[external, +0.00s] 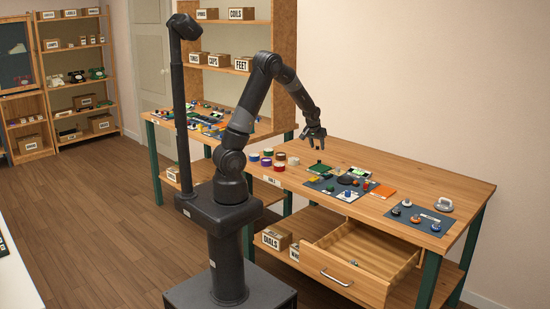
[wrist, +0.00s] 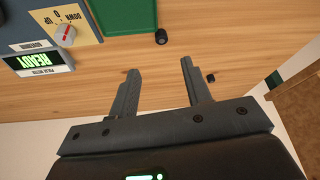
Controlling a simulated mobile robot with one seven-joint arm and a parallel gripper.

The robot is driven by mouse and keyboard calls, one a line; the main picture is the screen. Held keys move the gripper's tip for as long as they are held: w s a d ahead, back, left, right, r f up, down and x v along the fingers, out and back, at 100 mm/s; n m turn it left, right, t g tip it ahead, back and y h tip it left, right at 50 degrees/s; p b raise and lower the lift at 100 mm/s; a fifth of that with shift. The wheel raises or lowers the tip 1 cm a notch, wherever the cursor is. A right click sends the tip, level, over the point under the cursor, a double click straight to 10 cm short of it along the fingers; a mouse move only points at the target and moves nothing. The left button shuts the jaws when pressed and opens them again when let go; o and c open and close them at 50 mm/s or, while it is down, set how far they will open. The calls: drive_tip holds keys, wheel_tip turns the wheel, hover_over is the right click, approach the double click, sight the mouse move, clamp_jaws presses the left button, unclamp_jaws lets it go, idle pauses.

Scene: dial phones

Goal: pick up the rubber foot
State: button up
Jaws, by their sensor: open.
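A small black cylinder (wrist: 161,36), which looks like a rubber foot, lies on the wooden bench top in the wrist view, just beyond my fingertips and between their lines. A second small black piece (wrist: 210,78) lies right of my right finger, near the bench edge; I cannot tell whether it is also a rubber foot. My gripper (wrist: 158,69) is open and empty. In the external view my gripper (external: 316,146) hangs above the back part of the bench, apart from its surface. I cannot make out the black pieces there.
The bench (external: 400,170) also bears coloured spools (external: 267,158) and dark mats (external: 420,219). An open drawer (external: 345,275) juts out below.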

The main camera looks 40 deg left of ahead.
sight(319, 161)
drive_tip(key=x, duration=0.9)
drive_tip(key=shift+a+f, duration=0.15)
drive_tip(key=shift+f, duration=0.25)
clamp_jaws()
